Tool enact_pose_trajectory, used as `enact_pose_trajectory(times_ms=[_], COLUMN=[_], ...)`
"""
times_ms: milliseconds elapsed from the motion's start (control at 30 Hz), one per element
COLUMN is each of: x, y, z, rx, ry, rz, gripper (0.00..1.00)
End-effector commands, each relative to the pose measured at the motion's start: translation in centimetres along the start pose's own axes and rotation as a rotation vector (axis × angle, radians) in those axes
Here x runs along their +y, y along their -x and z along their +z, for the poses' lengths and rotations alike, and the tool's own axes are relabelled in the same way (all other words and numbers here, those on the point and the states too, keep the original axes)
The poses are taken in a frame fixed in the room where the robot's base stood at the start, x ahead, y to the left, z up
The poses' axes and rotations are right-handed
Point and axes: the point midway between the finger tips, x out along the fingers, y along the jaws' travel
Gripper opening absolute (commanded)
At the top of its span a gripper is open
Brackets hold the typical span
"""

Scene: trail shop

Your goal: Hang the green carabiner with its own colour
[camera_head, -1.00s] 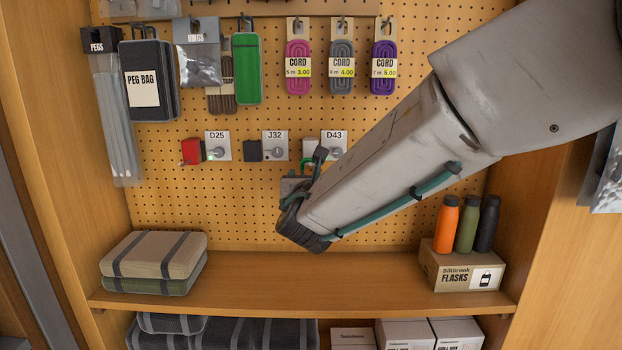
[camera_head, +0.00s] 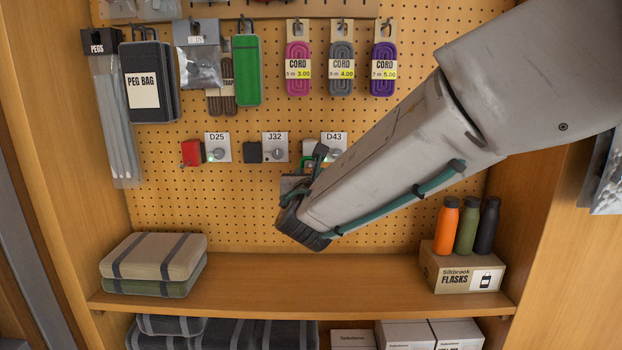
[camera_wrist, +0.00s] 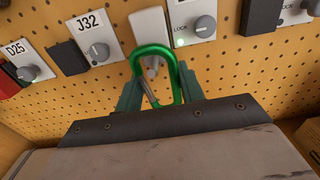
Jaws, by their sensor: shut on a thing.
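The green carabiner (camera_wrist: 152,50) is upright between the fingers of my gripper (camera_wrist: 160,92) in the wrist view, and the gripper is shut on it. Its upper loop is in front of a white block (camera_wrist: 147,22) on the pegboard. A grey peg (camera_wrist: 152,64) shows through the loop; I cannot tell whether the loop is around it.
A red block (camera_head: 192,152) is at D25 and a black block (camera_head: 253,151) at J32, left of my gripper. Cords and pouches hang above. A shelf (camera_head: 330,275) below holds folded bundles at left and a flask box (camera_head: 462,270) at right.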

Motion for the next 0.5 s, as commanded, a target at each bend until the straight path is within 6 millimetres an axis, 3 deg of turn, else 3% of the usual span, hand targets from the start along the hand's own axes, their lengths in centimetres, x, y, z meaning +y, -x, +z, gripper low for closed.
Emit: enact_pose_trajectory(times_ms=[500], x=[-0.01], y=[0.00], z=[0.65], rx=[0.000], ry=[-0.001], rz=[0.000], gripper=[0.18])
